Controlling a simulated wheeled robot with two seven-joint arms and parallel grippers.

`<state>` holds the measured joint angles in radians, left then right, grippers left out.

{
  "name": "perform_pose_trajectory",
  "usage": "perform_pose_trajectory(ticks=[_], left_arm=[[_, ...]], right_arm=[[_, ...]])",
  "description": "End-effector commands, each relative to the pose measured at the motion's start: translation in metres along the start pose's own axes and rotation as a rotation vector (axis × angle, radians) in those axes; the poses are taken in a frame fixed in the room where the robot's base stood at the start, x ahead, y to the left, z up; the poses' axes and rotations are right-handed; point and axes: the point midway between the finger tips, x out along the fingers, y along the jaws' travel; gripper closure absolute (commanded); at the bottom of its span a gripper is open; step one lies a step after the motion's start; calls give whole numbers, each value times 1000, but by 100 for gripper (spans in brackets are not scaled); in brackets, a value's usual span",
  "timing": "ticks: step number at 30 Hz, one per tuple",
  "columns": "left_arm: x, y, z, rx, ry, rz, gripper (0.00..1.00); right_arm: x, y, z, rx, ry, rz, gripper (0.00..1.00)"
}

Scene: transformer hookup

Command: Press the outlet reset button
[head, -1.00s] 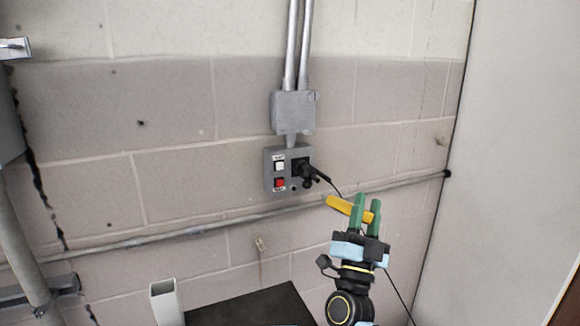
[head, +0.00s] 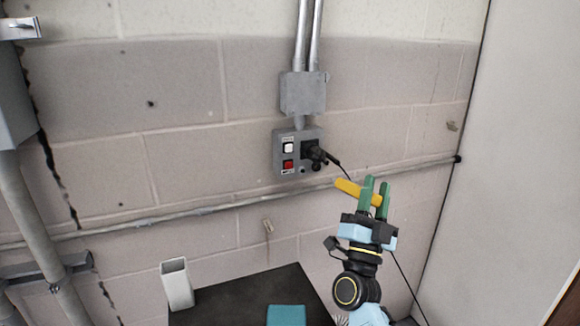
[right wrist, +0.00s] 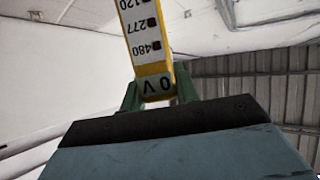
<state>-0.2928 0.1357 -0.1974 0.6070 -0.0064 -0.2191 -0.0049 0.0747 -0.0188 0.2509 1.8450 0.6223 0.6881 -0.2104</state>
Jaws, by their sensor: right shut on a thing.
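The grey outlet box (head: 278,150) is on the block wall in the head view. It has a white button (head: 288,147) above a red button (head: 288,164), each with a small label I cannot read. A black plug (head: 315,153) sits in the socket at its right, with a cord running down to the right. My right gripper (head: 375,192) is shut on a yellow voltage tester (head: 349,187), below and to the right of the box and apart from it. In the right wrist view the tester (right wrist: 143,40) shows 120, 277, 480 and 0 V marks. My left gripper is not in view.
Metal conduits (head: 309,40) run up from a grey junction box (head: 303,93). A horizontal pipe (head: 215,209) crosses the wall below the outlet. A black tabletop (head: 235,300) holds a white square tube (head: 177,283) and a teal item (head: 286,315). A pale panel stands at right.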

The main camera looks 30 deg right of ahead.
Motion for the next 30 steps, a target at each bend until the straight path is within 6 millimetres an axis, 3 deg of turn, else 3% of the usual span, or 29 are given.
perform_pose_trajectory(ticks=[2,16,30], left_arm=[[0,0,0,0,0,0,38],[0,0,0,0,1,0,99],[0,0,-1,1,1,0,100]], right_arm=[[0,0,0,0,1,0,100],[0,0,0,1,1,0,100],[0,0,0,0,1,0,100]])
